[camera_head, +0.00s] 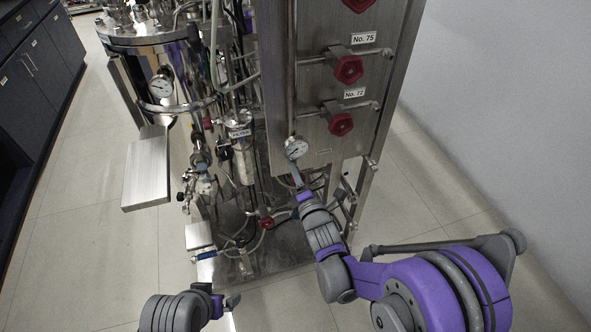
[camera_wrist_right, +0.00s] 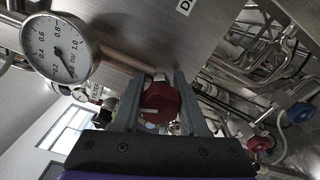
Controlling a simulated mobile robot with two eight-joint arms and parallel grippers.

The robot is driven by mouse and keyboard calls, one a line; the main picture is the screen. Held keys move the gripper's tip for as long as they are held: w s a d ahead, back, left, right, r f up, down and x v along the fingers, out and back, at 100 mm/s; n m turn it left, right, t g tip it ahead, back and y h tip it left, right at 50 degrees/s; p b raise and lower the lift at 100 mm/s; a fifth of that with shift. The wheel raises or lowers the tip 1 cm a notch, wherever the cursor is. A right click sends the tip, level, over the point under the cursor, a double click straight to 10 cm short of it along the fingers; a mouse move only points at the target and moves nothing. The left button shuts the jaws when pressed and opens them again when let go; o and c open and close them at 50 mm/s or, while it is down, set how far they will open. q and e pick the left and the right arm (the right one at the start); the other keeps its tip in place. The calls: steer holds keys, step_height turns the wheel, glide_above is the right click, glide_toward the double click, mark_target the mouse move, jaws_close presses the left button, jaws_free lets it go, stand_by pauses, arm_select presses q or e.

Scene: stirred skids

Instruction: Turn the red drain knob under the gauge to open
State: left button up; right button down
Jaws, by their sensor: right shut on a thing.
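The round white gauge (camera_head: 296,148) is on the lower part of the steel panel in the head view. It also shows large at the upper left of the right wrist view (camera_wrist_right: 60,47). The red drain knob (camera_wrist_right: 160,103) sits between the two grey fingers of my right gripper (camera_wrist_right: 160,108), which is shut on it. In the head view my right gripper (camera_head: 297,176) reaches up just below the gauge and hides the knob. My left gripper (camera_head: 230,301) is low in the head view, away from the panel; its jaws are too small to judge.
The steel panel (camera_head: 320,150) carries more red knobs, including one by label No. 72 (camera_head: 341,124) and one by No. 75 (camera_head: 348,69). A steel tank with pipes stands to the left. Another red knob (camera_wrist_right: 260,144) and a blue one (camera_wrist_right: 300,112) are at the right wrist view's right.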

stand_by(0.4)
steer(key=shift+c, duration=2.2)
jaws_free()
steer(key=v, duration=1)
steer(key=shift+s+d, duration=0.15)
steer(key=shift+s, duration=0.25)
